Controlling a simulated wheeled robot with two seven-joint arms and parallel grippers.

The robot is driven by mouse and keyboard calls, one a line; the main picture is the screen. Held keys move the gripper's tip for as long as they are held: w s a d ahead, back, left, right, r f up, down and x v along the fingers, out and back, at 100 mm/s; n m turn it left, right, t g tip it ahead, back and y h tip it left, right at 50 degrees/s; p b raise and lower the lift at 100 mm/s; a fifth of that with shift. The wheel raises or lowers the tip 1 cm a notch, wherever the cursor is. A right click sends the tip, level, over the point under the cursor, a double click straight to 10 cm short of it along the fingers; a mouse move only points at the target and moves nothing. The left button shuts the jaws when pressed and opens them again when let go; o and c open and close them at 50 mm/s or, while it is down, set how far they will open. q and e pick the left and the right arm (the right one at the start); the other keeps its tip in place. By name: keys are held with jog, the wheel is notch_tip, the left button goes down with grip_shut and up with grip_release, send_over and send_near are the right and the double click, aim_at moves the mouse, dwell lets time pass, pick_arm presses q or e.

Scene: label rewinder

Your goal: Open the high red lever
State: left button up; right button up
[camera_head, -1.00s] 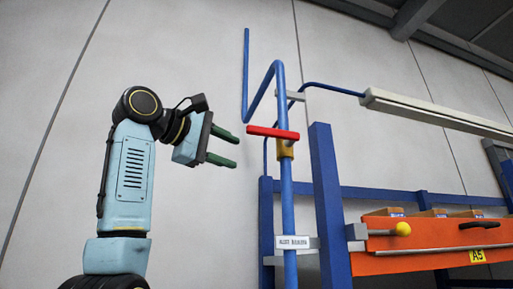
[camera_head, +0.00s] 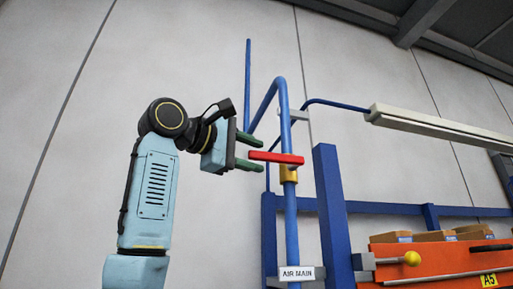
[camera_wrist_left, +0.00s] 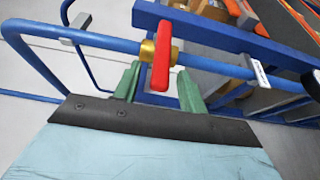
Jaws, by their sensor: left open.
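The red lever (camera_head: 278,157) sits on a brass valve body (camera_head: 289,173) on the upright blue pipe (camera_head: 291,220). It lies roughly level across the pipe, its free end pointing left. My left gripper (camera_head: 258,154) has come in from the left, open, with green fingers, one above and one below the lever's free end. In the left wrist view, the lever (camera_wrist_left: 162,66) reaches down between the two spread fingers (camera_wrist_left: 158,86), with gaps visible on both sides. The brass body (camera_wrist_left: 147,50) is just beyond. My right gripper is out of view.
A white "AIR MAIN" label (camera_head: 297,274) hangs on the pipe below the valve. A blue rack post (camera_head: 333,215) stands just right of the pipe. An orange shelf with boxes (camera_head: 440,262) is at lower right. Bare wall (camera_head: 60,150) lies left.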

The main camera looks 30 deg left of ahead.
pick_arm(q)
jog(key=shift+w+d, duration=0.2)
jog(key=shift+w, duration=0.45)
grip_shut()
